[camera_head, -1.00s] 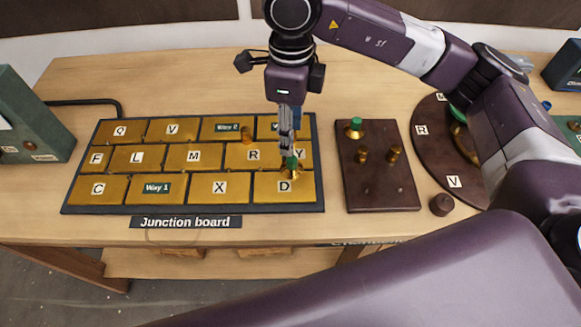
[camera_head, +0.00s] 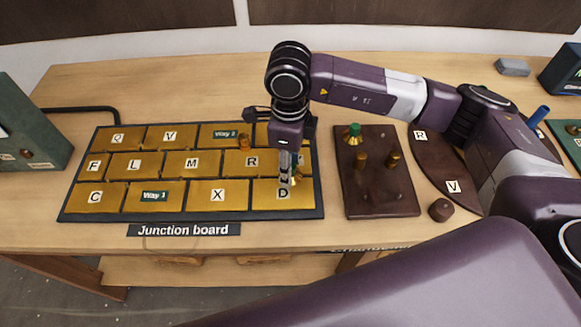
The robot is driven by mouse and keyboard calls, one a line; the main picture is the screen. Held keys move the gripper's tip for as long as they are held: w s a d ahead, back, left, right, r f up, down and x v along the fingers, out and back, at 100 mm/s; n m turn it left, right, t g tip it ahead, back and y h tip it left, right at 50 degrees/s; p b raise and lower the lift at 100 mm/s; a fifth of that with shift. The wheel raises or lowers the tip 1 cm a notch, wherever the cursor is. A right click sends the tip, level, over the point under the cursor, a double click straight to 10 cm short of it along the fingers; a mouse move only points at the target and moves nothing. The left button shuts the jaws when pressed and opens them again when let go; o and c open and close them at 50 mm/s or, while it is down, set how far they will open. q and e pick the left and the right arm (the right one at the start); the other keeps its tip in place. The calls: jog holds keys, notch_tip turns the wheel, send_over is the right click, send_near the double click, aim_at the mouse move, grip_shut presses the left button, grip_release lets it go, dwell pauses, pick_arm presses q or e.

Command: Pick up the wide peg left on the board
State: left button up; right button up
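The junction board (camera_head: 62,213) is a dark tray of brass plates with letter labels. A green-topped brass peg (camera_head: 297,174) stands near the seam between plates Y and D, partly hidden by my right gripper. A slimmer copper-coloured peg (camera_head: 244,140) stands at the upper edge of plate R. My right gripper (camera_head: 285,182) points down over plate D, just left of and in front of the green-topped peg. Its fingers look close together, but I cannot tell whether they are open, shut or touching the peg. My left gripper is not in view.
A dark brown peg block (camera_head: 380,205) right of the board holds another green-topped peg (camera_head: 353,133) and two plain brass pegs. A small brown knob (camera_head: 441,210) and a round dark plate (camera_head: 432,172) lie further right. A green box (camera_head: 30,130) stands at the left.

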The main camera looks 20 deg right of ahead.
jog(key=shift+s, duration=0.1)
grip_shut()
dwell(0.4)
